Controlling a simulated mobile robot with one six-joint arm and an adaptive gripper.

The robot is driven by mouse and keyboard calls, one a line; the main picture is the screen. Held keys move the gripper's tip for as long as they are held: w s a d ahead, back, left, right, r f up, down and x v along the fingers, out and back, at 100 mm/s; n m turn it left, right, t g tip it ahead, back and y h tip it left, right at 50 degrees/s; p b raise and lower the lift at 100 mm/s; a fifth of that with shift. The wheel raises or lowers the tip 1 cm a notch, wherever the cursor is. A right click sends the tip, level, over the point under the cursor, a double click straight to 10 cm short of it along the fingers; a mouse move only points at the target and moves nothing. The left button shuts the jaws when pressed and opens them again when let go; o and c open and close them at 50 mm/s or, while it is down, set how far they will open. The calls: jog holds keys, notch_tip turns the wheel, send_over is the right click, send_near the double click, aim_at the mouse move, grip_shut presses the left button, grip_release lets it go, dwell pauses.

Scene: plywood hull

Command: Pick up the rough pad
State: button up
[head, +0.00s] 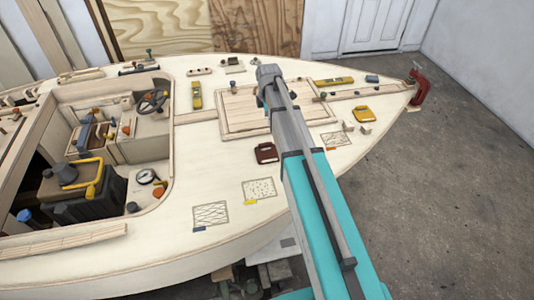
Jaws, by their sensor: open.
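I cannot tell for certain which thing is the rough pad. A dark red pad with a handle-like slot (265,152) lies flat on the pale deck, just left of my arm. A yellow pad of similar shape (363,115) lies right of my arm, towards the bow. A small blue-grey block (371,78) lies farther back near the bow tip. My arm reaches up over the deck between the dark red and yellow pads. My gripper's fingers cannot be made out; the arm hides that end.
Framed patterned patches, one hatched (211,213) and one dotted (259,189), lie on the near deck. A raised wooden hatch (240,108) lies beyond. The open cockpit holds a black toolbox (85,202). Bare deck surrounds the dark red pad.

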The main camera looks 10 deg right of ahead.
jog(key=b, duration=0.8)
send_over(268, 143)
jog(key=shift+w+d+f, duration=0.1)
jog(key=shift+w+f, duration=0.05)
jog(key=shift+f, duration=4.05)
jog(key=shift+f+b, duration=2.6)
jog(key=shift+b, duration=0.1)
grip_shut()
